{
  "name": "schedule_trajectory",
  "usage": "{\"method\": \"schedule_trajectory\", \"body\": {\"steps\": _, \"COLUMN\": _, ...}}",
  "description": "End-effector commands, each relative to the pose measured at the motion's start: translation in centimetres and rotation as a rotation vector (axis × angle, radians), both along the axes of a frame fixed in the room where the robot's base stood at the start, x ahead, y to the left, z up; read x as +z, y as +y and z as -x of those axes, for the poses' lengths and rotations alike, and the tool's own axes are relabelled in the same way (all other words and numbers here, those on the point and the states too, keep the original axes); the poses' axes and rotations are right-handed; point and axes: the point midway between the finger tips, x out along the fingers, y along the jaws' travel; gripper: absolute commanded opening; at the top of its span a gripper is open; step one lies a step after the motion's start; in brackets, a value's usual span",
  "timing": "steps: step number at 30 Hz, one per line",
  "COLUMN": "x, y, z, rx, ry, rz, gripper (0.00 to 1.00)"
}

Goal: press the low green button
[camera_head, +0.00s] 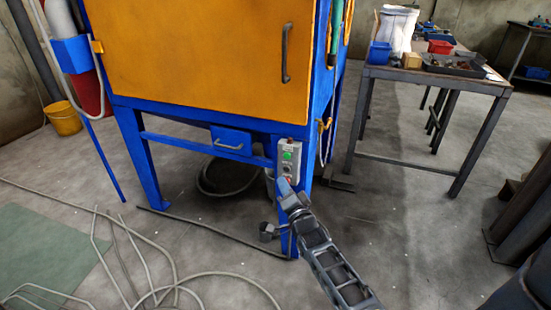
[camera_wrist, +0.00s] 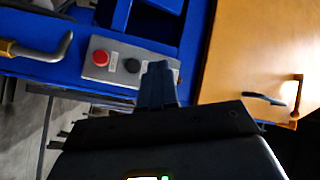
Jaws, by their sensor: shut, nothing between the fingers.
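The grey control box (camera_head: 290,148) is mounted on the blue front leg of the machine. Its green button (camera_head: 287,156) shows in the upper part of the box in the head view. In the wrist view the box (camera_wrist: 90,70) lies sideways, with a red button (camera_wrist: 101,57) and a dark button (camera_wrist: 132,65) visible. The green button is hidden there behind my fingers. My gripper (camera_head: 284,184) is shut and empty, its tip over the lower end of the box in the head view. It also shows in the wrist view (camera_wrist: 158,68). I cannot tell whether it touches the box.
The blue machine has an orange door (camera_head: 200,50) with a dark handle. A workbench (camera_head: 440,78) with bins stands at the right. A yellow bucket (camera_head: 63,118) stands at the left. Hoses (camera_head: 150,265) lie on the floor in front.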

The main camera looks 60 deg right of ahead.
Motion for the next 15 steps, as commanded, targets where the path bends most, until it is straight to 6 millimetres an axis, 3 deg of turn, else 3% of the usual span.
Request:
{"method": "schedule_trajectory", "body": {"steps": 1, "x": 1.1, "y": 0.5, "z": -0.2, "rx": 0.015, "ry": -0.024, "rz": 0.019, "gripper": 0.0}}
{"method": "schedule_trajectory", "body": {"steps": 6, "x": 2.8, "y": 1.6, "z": -0.7, "rx": 0.051, "ry": -0.076, "rz": 0.057, "gripper": 0.0}}
{"method": "schedule_trajectory", "body": {"steps": 15, "x": 3.1, "y": 1.8, "z": -0.8, "rx": 0.06, "ry": -0.088, "rz": 0.064, "gripper": 0.0}}
